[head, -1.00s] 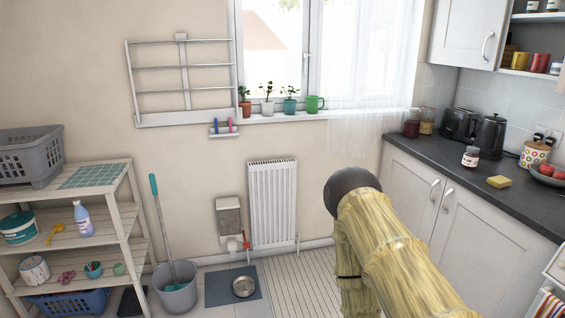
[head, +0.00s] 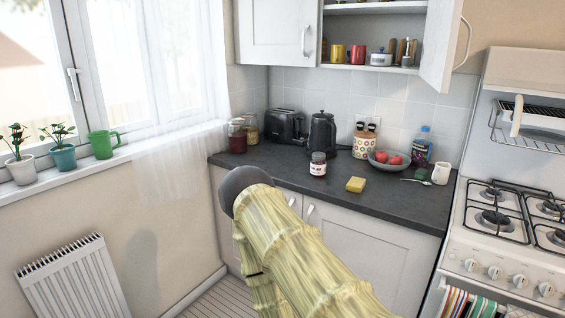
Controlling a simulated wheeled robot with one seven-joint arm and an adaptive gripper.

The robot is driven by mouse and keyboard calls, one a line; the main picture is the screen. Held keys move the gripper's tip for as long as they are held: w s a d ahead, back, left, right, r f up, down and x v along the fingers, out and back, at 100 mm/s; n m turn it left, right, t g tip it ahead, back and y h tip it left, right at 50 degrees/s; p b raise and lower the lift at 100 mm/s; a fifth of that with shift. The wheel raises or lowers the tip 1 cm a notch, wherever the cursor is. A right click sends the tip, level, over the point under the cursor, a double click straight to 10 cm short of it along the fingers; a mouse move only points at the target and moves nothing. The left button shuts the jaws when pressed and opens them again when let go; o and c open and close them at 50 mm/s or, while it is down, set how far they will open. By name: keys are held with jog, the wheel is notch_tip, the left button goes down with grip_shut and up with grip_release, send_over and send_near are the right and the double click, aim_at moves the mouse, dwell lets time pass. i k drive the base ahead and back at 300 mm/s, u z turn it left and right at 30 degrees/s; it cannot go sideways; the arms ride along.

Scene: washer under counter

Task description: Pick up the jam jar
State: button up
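The jam jar (head: 318,164) is a small glass jar with dark contents, a pale label and a dark lid. It stands upright on the dark counter (head: 400,205), near the front edge and in front of the black kettle. My arm reaches up from the bottom of the view, its dark rounded end at the counter's front left. The arm end is apart from the jar, to its lower left. My gripper's fingers do not show.
A yellow sponge (head: 355,184) lies right of the jar. The kettle (head: 321,134), toaster (head: 286,125), patterned pot (head: 364,145) and fruit bowl (head: 389,161) stand behind. Two larger jars (head: 237,136) are at the back left. A gas cooker (head: 510,220) is at the right.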

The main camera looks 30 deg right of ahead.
aim_at(318, 167)
jog(key=z, duration=0.55)
jog(key=i, duration=1.3)
jog(key=z, duration=0.5)
